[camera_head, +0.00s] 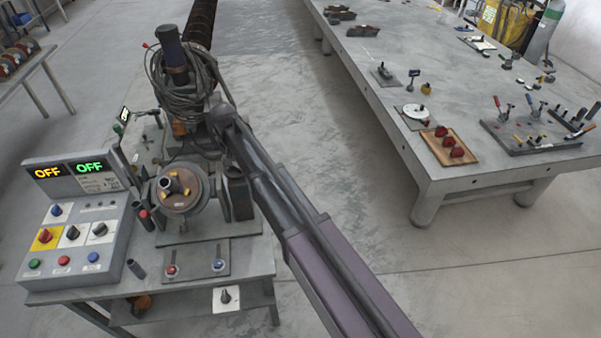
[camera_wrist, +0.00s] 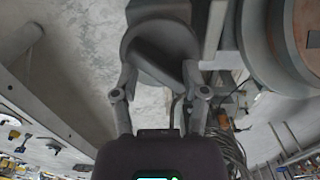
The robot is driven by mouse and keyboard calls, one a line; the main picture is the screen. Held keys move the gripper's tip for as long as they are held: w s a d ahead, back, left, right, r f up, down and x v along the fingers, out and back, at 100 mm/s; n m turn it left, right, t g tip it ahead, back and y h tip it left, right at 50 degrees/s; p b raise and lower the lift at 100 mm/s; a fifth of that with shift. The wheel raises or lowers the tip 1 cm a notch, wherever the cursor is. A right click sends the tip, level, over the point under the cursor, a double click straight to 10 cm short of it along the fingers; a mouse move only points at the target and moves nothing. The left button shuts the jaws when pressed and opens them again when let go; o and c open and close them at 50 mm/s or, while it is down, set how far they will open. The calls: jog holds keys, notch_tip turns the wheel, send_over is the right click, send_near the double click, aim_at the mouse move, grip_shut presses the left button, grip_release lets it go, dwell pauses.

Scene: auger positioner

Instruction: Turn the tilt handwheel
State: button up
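My gripper (camera_wrist: 160,78) shows in the wrist view with its two fingers spread wide apart. A dark grey rounded part (camera_wrist: 158,28), which looks like a wheel or its hub, lies just beyond and between the fingertips. I cannot tell whether the fingers touch it, or for sure that it is the tilt handwheel. In the head view the positioner with its brown round faceplate (camera_head: 178,190) stands on the small bench. The faceplate's edge also shows in the wrist view (camera_wrist: 284,40). My arm hides the positioner's right side in the head view, so the handwheel is not clear there.
A control box (camera_head: 75,225) with two OFF displays stands at the bench's left. A bundle of cables (camera_head: 185,95) hangs behind the faceplate. A long grey table (camera_head: 395,130) with tools stands to the right, with clear floor (camera_head: 310,120) between.

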aim_at(234, 164)
jog(key=shift+r+p, duration=6.3)
jog(key=shift+r, duration=0.4)
jog(key=s+d+f+b, duration=0.1)
jog(key=d+f+b, duration=0.5)
jog(key=d, duration=0.5)
jog(key=s+d+f+m+b, duration=0.1)
jog(key=s+d+f+b, duration=0.1)
jog(key=d+f+b, duration=0.5)
jog(key=shift+s+d+f, duration=0.2)
jog(key=shift+d, duration=1.7)
jog(key=s+d+f+b, duration=0.2)
jog(key=s+d, duration=0.4)
jog(key=d, duration=0.4)
jog(key=s+d+f+m+b, duration=0.1)
jog(key=s+d+f+b, duration=0.2)
jog(key=s+d, duration=0.4)
jog(key=d+b, duration=0.1)
jog(key=d, duration=0.3)
jog(key=shift+s+d+f+m, duration=0.25)
jog(key=shift+f+m, duration=0.05)
